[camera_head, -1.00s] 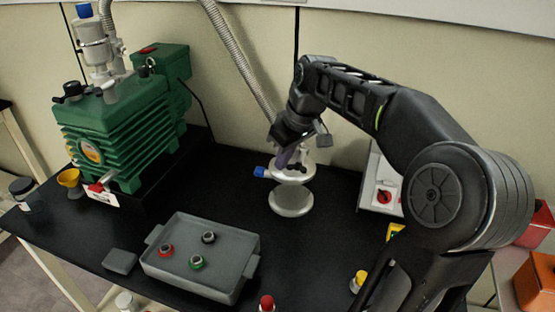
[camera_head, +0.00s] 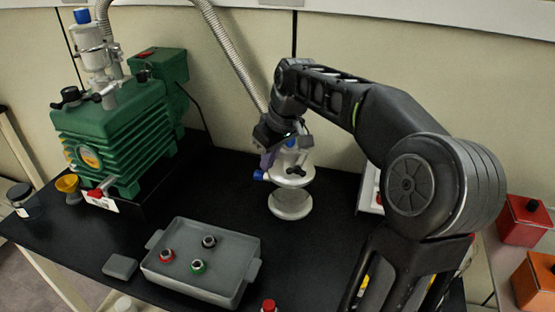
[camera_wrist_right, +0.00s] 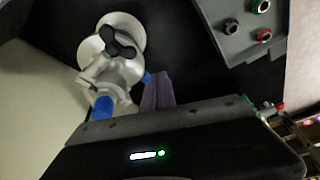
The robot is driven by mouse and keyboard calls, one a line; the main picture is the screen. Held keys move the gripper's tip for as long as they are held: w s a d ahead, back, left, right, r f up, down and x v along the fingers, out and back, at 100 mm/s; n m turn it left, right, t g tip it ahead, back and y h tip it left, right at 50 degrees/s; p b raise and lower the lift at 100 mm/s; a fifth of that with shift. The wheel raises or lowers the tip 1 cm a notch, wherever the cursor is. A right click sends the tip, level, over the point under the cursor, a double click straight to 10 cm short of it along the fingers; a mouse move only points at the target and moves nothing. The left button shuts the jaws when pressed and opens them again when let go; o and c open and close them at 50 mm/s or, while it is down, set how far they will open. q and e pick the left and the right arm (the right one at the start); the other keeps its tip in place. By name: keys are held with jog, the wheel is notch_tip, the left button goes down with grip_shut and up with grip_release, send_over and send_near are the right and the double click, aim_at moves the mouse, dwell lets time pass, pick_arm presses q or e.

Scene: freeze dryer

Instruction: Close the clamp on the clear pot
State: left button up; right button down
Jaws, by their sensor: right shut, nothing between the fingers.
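The clear pot (camera_head: 291,203) stands upright on the black bench, with a pale lid and fittings (camera_head: 290,168) on top. In the right wrist view its pale top (camera_wrist_right: 110,70) carries a black winged knob (camera_wrist_right: 121,42), which may belong to the clamp, and blue parts (camera_wrist_right: 103,107). I cannot tell whether the clamp is open or closed. My right gripper (camera_head: 267,160) is shut and empty at the upper left of the pot's top. Its purple fingers (camera_wrist_right: 157,92) lie together beside the fittings; I cannot tell if they touch. My left gripper is not in view.
A green pump (camera_head: 120,135) stands at the left. A grey tray (camera_head: 185,275) with red, black and green ringed parts lies in front. A corrugated hose (camera_head: 232,57) runs down behind the pot. Red (camera_head: 525,220) and orange (camera_head: 537,280) bins are at the right.

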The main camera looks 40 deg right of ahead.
jog(key=d+v, duration=0.1)
jog(key=v, duration=0.9)
jog(key=shift+w, duration=0.3)
jog(key=shift+d, duration=0.1)
